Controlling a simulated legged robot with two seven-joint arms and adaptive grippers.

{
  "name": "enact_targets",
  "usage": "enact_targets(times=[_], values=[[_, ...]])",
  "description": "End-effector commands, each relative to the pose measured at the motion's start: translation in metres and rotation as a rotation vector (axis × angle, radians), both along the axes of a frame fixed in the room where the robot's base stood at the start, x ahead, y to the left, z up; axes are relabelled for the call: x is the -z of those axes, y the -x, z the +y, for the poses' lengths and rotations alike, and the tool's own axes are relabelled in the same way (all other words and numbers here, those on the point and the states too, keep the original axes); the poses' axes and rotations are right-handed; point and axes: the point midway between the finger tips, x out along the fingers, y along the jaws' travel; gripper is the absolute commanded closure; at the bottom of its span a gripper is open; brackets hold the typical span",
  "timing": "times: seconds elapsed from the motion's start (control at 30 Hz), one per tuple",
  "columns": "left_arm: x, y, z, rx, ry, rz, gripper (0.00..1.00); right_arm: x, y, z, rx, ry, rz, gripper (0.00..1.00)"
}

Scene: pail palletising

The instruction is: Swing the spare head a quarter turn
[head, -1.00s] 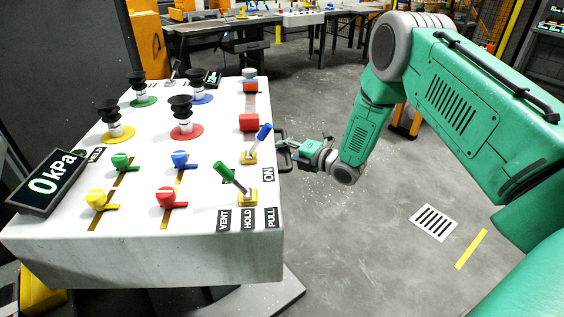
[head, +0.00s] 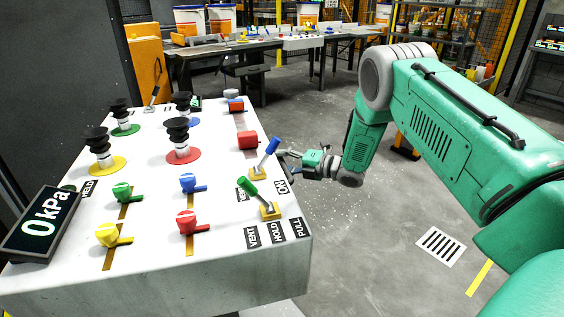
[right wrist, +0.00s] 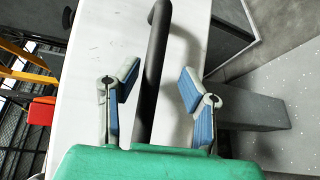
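A white console (head: 75,277) fills the left of the head view. Several black bellows cups stand upright on it, on a yellow ring (head: 98,150), a red ring (head: 178,137), a green ring (head: 120,112) and a blue ring (head: 183,104). I cannot tell which part is the spare head. My right gripper (head: 289,155) is beside the console's right edge. In the right wrist view its blue-padded fingers (right wrist: 158,76) are open, one on each side of a black bar (right wrist: 153,70), with gaps on both sides. My left gripper is out of view.
The console also carries a blue lever (head: 266,155), a green lever (head: 257,196), small coloured handles and a 0 kPa display (head: 42,225). A bench (head: 200,62) with pails stands at the back. The floor right of the console is clear.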

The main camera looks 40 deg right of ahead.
Motion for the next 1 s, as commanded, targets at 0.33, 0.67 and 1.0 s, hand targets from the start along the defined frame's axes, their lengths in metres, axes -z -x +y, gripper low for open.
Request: enact_targets(times=[0.33, 0.67, 1.0], values=[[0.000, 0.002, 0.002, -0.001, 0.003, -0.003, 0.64, -0.007, 0.037, -0.018, 0.001, 0.001, 0.001, 0.64], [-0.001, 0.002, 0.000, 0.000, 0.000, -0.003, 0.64, -0.011, 0.093, -0.054, 0.004, -0.004, 0.002, 0.64], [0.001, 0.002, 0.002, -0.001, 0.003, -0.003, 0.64, -0.015, 0.107, -0.059, 0.003, -0.001, 0.000, 0.64]])
